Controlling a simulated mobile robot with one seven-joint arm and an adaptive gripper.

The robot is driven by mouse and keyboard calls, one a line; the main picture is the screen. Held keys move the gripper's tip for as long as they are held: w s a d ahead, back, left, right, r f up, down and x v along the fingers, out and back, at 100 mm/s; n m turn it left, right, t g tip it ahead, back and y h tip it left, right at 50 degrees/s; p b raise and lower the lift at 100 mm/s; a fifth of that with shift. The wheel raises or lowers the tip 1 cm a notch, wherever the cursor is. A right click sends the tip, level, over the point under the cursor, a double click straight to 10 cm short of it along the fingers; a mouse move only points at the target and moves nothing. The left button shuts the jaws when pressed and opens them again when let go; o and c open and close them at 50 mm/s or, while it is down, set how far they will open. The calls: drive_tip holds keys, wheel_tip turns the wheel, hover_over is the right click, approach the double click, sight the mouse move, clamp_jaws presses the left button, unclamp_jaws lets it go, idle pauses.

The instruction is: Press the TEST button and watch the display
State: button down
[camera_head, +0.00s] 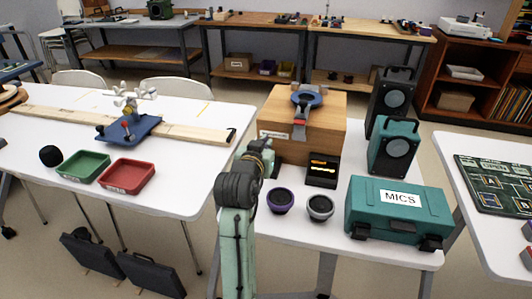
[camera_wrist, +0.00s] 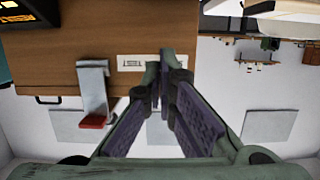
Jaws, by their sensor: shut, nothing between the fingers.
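A wooden box (camera_head: 285,145) stands on the right white table; its front fills the upper left of the wrist view (camera_wrist: 60,75). A white TEST label (camera_wrist: 140,63) is on that front, inverted in the wrist view. I cannot make out the button; my gripper may hide it. My gripper (camera_wrist: 159,65) is shut and empty, with its fingertips at the label's edge in the picture; whether they touch the box is unclear. In the head view my gripper (camera_head: 262,152) is at the box's front left. The small black display (camera_head: 322,169) beside the box shows orange bars.
A grey bracket with a red end (camera_wrist: 93,105) hangs over the box front beside the label. Two round pieces, purple (camera_head: 280,200) and grey (camera_head: 320,207), stand near the table's front. A teal MICS case (camera_head: 398,212) and speakers (camera_head: 394,147) are at right.

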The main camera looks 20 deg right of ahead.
drive_tip(key=shift+w+f, duration=0.15)
drive_tip(key=shift+f, duration=1.9)
drive_tip(key=shift+f+b, duration=0.4)
drive_tip(key=shift+f, duration=0.65)
wheel_tip(320, 180, up, 5)
drive_tip(key=p, duration=0.4)
drive_tip(key=shift+d+r+p, duration=0.15)
drive_tip(key=shift+p, duration=0.15)
drive_tip(key=b+v, duration=0.3)
drive_tip(key=v, duration=0.7)
drive_tip(key=shift+f, duration=0.3)
drive_tip(key=shift+a, duration=0.2)
